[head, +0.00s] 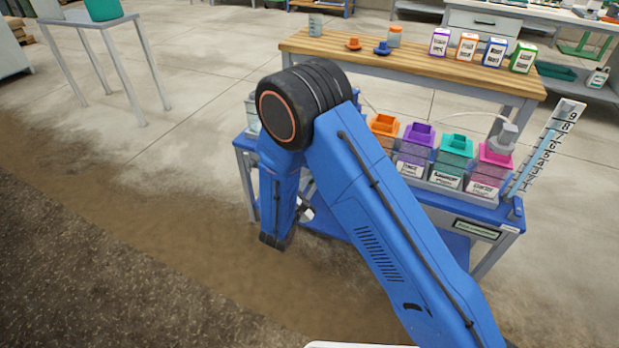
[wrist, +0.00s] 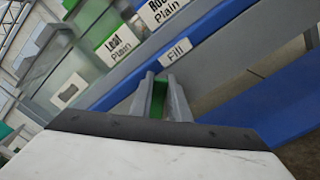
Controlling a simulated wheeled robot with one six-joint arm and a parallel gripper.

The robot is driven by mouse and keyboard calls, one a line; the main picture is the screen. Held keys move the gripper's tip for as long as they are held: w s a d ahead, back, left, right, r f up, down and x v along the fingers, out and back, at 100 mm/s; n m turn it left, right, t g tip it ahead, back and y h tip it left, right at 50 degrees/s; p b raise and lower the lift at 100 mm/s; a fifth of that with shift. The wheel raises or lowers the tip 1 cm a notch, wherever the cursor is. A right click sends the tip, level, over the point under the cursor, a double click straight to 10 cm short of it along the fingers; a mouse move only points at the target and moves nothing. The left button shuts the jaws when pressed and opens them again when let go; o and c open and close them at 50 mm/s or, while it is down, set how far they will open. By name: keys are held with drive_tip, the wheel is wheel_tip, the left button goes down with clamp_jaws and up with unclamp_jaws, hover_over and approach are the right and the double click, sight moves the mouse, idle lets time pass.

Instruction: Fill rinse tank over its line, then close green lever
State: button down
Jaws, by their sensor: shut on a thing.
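In the wrist view my gripper (wrist: 162,100) is shut on a green lever (wrist: 159,101), and only a strip of the green shows between the fingers. It is just below the "Fill" label (wrist: 175,51) on the skid's blue edge. A clear tank (wrist: 38,58) with a white label stands at the left of this view; I cannot read the label surely or make out a water level or line. In the head view my arm hides the lever, and a clear tank (head: 252,116) shows only partly left of my arm.
The skid carries tanks with orange (head: 383,125), purple (head: 419,134), teal (head: 456,145) and pink (head: 495,155) tops. A numbered gauge (head: 547,145) stands at its right end. A wooden bench (head: 430,64) with cartons is behind.

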drive_tip(key=shift+s+d+f+m, duration=0.1)
drive_tip(key=shift+d+f+m, duration=0.15)
drive_tip(key=shift+f+m, duration=0.85)
drive_tip(key=shift+s+d+f+m, duration=0.15)
drive_tip(key=shift+d+f+m, duration=0.15)
drive_tip(key=shift+m, duration=1.55)
drive_tip(key=shift+s+d+f+m, duration=0.1)
drive_tip(key=shift+d+f+m, duration=0.15)
drive_tip(key=shift+f+m, duration=0.85)
drive_tip(key=shift+r+m, duration=0.35)
drive_tip(key=shift+m, duration=0.1)
drive_tip(key=c, duration=1.7)
unclamp_jaws()
drive_tip(key=v, duration=1.7)
drive_tip(key=shift+s+a, duration=0.1)
drive_tip(key=shift+s, duration=0.05)
